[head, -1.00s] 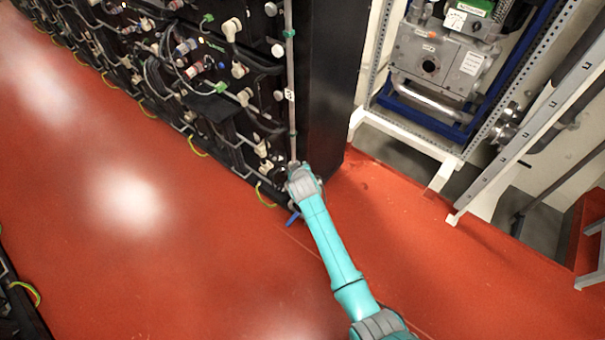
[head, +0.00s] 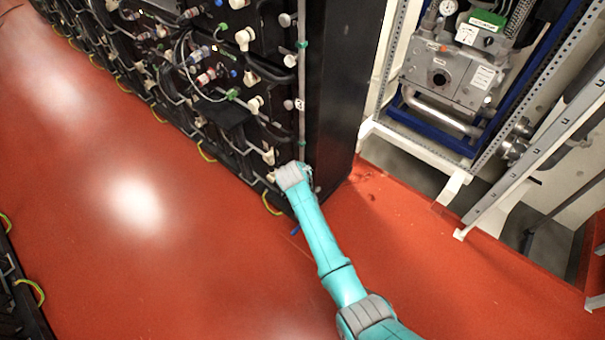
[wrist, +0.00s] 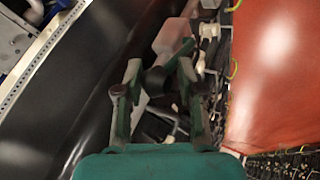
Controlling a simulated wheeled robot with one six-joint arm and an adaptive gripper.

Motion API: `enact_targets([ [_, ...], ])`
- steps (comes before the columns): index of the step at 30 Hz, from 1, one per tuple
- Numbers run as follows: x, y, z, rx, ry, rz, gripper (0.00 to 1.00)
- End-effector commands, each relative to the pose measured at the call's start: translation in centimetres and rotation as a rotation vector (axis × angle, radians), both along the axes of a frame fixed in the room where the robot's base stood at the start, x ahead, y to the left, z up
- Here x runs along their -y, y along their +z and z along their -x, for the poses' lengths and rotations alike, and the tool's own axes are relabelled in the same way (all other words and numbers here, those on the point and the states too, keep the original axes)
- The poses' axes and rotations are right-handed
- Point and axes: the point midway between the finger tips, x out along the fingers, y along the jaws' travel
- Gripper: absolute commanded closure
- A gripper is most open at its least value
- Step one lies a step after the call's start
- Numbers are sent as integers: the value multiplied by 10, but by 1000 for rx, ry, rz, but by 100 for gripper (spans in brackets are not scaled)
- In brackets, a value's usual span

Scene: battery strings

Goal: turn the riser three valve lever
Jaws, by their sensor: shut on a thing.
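The riser (head: 302,85) is a thin grey vertical pipe with green clips at the corner of the black battery rack. My gripper (wrist: 164,78) is low at its foot, by the rack's corner. In the wrist view its two fingers close around a dark, slanted piece, which I take for the valve lever (wrist: 178,54). A pinkish-grey body shows just beyond it. In the head view my arm's end hides the fingers and most of the valve. A small blue tip (head: 295,230) shows beside my arm, low by the rack's corner.
The battery rack (head: 335,90) with cables and pale connectors fills the left and centre. A white frame (head: 420,150) with grey equipment stands at right. The red floor (head: 160,260) is open in front. Another rack edge shows at far left.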

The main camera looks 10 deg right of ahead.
Motion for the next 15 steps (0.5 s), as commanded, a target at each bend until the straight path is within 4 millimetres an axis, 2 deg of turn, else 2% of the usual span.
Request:
enact_targets([
  [2,7,8,-6,19,-7,6,100],
  [3,7,8,-6,19,-7,6,55],
  [5,7,7,-6,18,-8,6,43],
  [15,4,3,-3,9,-4,4,43],
])
